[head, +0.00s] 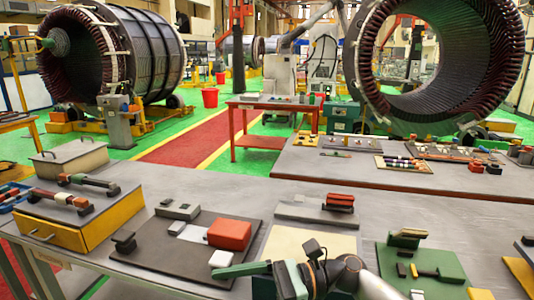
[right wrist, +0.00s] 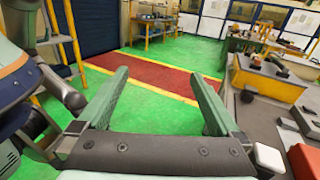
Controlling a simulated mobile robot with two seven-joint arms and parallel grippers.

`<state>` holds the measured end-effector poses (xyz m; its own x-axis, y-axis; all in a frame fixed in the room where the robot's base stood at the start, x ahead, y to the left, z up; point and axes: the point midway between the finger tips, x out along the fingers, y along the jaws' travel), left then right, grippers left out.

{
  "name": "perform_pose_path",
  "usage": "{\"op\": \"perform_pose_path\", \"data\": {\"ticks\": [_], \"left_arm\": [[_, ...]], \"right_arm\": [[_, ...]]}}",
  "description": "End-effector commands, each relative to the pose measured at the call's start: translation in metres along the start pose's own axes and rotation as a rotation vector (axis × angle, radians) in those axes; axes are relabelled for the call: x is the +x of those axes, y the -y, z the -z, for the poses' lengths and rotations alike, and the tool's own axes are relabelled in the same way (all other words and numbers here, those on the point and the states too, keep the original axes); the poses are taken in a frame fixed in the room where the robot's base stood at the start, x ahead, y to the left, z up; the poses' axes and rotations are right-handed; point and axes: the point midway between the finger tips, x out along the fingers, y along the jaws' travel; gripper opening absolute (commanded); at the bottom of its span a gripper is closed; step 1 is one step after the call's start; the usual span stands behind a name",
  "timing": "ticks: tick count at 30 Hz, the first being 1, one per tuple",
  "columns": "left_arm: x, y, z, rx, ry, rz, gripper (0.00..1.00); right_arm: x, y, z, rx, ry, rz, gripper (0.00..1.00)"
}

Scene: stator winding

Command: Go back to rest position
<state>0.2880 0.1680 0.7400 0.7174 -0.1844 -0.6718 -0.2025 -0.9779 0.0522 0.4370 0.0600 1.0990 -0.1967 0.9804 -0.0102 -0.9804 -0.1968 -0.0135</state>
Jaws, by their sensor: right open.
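My right gripper (right wrist: 158,78) is open in the right wrist view, with its two green fingers wide apart and nothing between them. In the head view part of the same gripper (head: 238,271) shows at the bottom edge, in front of the near grey workbench (head: 185,188). A green finger points left there, just below a white block (head: 221,258). I cannot tell from this view whether it touches the bench. My left gripper is in neither view.
A black mat with a red block (head: 230,234) lies close to the right gripper. A yellow drawer box (head: 85,235) stands at the left, a green tray (head: 430,268) at the right. Two large stators (head: 135,50) (head: 445,60) stand behind. Green floor with a red walkway (head: 205,132) is open.

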Motion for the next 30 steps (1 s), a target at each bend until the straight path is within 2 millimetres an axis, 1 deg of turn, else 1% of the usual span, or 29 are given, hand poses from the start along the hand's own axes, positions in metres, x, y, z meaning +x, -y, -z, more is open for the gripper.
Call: {"op": "perform_pose_path", "data": {"ticks": [1, 2, 3, 5, 6, 8, 9, 11, 12, 14, 15, 17, 18, 20, 21, 23, 24, 25, 26, 27, 30], "left_arm": [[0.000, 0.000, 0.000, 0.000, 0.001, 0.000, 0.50], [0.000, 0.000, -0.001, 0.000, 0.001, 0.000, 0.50], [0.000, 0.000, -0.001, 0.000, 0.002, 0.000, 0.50], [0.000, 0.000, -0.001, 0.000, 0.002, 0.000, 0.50], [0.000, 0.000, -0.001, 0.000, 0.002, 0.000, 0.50], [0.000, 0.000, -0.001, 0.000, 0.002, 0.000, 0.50], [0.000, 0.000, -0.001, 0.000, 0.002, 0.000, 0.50], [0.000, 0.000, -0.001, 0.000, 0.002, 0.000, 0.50], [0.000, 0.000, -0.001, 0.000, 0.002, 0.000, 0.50], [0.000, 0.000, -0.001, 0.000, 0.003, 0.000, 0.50], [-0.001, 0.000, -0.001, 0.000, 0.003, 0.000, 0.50], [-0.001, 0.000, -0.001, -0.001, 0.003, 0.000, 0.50], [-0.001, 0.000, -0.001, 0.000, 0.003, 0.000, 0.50], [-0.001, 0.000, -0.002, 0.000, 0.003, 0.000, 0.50], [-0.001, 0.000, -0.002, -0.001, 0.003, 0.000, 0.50], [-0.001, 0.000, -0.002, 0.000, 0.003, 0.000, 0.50], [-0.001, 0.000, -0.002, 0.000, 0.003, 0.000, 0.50], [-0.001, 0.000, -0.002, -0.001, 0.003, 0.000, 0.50], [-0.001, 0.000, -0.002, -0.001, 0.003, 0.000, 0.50], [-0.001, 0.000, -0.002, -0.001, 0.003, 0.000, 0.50], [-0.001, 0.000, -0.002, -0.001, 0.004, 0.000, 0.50]], "right_arm": [[0.003, 0.000, 0.001, 0.137, 0.108, 0.053, 1.00], [0.004, 0.001, 0.001, 0.217, 0.169, 0.084, 1.00], [0.001, 0.005, 0.001, 0.328, 0.250, 0.128, 1.00], [-0.005, 0.010, 0.004, 0.496, 0.372, 0.188, 1.00], [-0.011, 0.014, 0.009, 0.611, 0.454, 0.226, 1.00], [-0.023, 0.020, 0.019, 0.787, 0.578, 0.284, 1.00], [-0.032, 0.024, 0.028, 0.904, 0.661, 0.322, 1.00], [-0.048, 0.027, 0.045, 1.081, 0.788, 0.375, 1.00], [-0.060, 0.028, 0.059, 1.198, 0.873, 0.410, 1.00], [-0.078, 0.027, 0.084, 1.374, 1.006, 0.461, 1.00], [-0.090, 0.024, 0.103, 1.489, 1.095, 0.496, 1.00], [-0.108, 0.015, 0.134, 1.659, 1.235, 0.545, 1.00], [-0.119, 0.007, 0.155, 1.770, 1.331, 0.579, 1.00], [-0.136, -0.010, 0.189, 1.928, 1.480, 0.629, 1.00], [-0.146, -0.024, 0.212, 2.030, 1.584, 0.662, 1.00], [-0.159, -0.050, 0.247, 2.173, 1.745, 0.714, 1.00], [-0.167, -0.069, 0.268, 2.258, 1.854, 0.746, 1.00], [-0.171, -0.084, 0.282, 2.313, 1.932, 0.769, 1.00], [-0.175, -0.098, 0.295, -2.277, -1.936, -0.763, 1.00], [-0.180, -0.117, 0.310, -2.176, -1.892, -0.736, 1.00], [-0.186, -0.157, 0.338, -1.974, -1.810, -0.687, 1.00]]}}
